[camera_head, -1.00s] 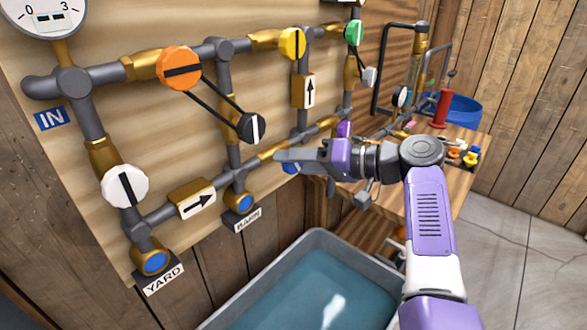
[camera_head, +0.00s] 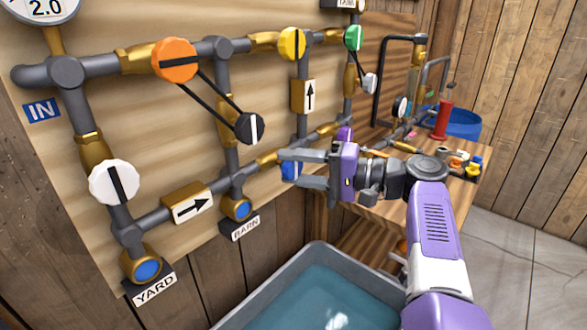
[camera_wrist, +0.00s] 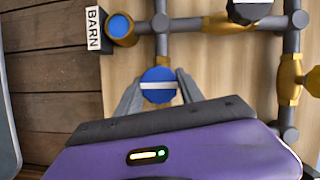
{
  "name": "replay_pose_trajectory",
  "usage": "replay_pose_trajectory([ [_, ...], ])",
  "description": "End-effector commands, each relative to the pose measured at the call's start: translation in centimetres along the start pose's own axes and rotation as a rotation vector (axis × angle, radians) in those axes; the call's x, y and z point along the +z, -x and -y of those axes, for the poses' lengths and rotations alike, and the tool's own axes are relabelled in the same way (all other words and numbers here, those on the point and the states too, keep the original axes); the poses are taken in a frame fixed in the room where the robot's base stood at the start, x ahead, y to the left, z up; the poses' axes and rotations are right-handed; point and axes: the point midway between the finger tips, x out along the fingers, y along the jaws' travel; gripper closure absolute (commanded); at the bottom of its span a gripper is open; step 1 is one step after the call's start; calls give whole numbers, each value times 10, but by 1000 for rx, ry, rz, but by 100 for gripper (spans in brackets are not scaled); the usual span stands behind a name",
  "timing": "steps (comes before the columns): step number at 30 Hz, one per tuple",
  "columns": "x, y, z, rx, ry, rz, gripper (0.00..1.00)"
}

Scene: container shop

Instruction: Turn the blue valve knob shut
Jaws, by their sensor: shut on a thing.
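The blue valve knob (camera_wrist: 158,86) is round with a white bar and sits on the lower pipe run. In the wrist view its bar lies crosswise to the short pipe leading to it. In the head view the knob (camera_head: 290,170) is partly hidden by my fingers. My gripper (camera_head: 305,172) is shut on the knob, one finger above it and one below. In the wrist view my gripper (camera_wrist: 158,94) has a finger on each side of the knob.
Other knobs are white (camera_head: 114,182), orange (camera_head: 174,60), yellow (camera_head: 292,44), green (camera_head: 352,38) and black (camera_head: 249,128). A grey water tub (camera_head: 318,258) stands below. A wooden bench (camera_head: 460,190) with small parts is at right.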

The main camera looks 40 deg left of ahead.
Motion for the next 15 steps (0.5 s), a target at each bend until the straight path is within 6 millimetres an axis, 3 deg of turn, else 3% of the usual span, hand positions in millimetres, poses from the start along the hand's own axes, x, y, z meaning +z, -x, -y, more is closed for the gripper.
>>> replay_pose_trajectory([
  [9, 0, 0, -1, 1, -5, -1, 96],
  [10, 0, 0, -1, 1, -4, -1, 51],
  [13, 0, 0, -1, 1, -4, -1, 34],
  [15, 0, 0, -1, 1, -3, -1, 34],
])
